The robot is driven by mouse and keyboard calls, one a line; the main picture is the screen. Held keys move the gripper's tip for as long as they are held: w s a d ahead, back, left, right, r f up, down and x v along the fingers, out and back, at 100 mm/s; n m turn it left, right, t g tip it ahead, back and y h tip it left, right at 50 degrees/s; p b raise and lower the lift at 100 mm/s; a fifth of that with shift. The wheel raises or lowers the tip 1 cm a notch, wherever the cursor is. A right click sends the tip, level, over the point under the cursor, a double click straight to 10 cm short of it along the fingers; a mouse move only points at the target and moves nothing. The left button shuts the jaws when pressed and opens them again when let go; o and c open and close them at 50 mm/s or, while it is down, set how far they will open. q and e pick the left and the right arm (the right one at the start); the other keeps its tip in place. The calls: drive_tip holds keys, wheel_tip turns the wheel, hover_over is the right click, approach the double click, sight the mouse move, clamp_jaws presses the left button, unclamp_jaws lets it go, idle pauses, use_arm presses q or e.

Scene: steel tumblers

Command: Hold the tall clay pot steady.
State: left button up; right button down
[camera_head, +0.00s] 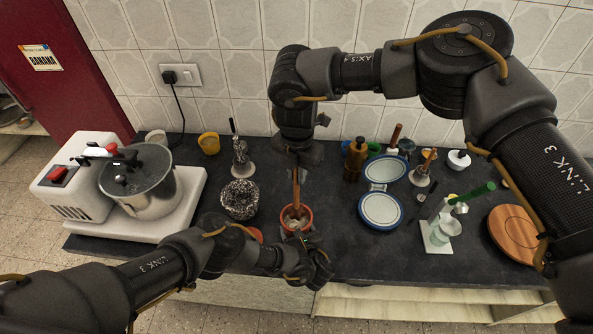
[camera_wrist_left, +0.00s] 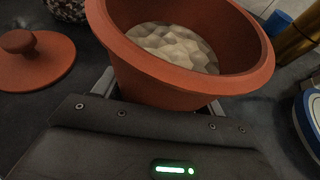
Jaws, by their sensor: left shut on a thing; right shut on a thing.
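The clay pot (camera_head: 307,222) is orange-red with a flared rim and stands on the dark counter. In the left wrist view the pot (camera_wrist_left: 180,92) is large and upright, with pale lumpy contents (camera_wrist_left: 172,47) inside. My left gripper (camera_head: 299,236) is shut on the pot from the front, one finger at each side of its wall. My right gripper (camera_head: 297,166) is shut on a brown wooden stick (camera_head: 296,190) that points down over the pot. Its lower end is over or in the pot's mouth; the left wrist view does not show it.
A clay lid (camera_wrist_left: 35,62) with a knob lies left of the pot. A speckled dark bowl (camera_head: 239,199) and a steel vessel on a white machine (camera_head: 140,195) stand further left. Blue-rimmed plates (camera_head: 381,210), bottles and a round wooden board (camera_head: 514,233) are to the right.

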sight(297, 192)
drive_tip(key=shift+f, duration=2.1)
drive_tip(key=shift+f, duration=0.1)
drive_tip(key=shift+f, duration=1.85)
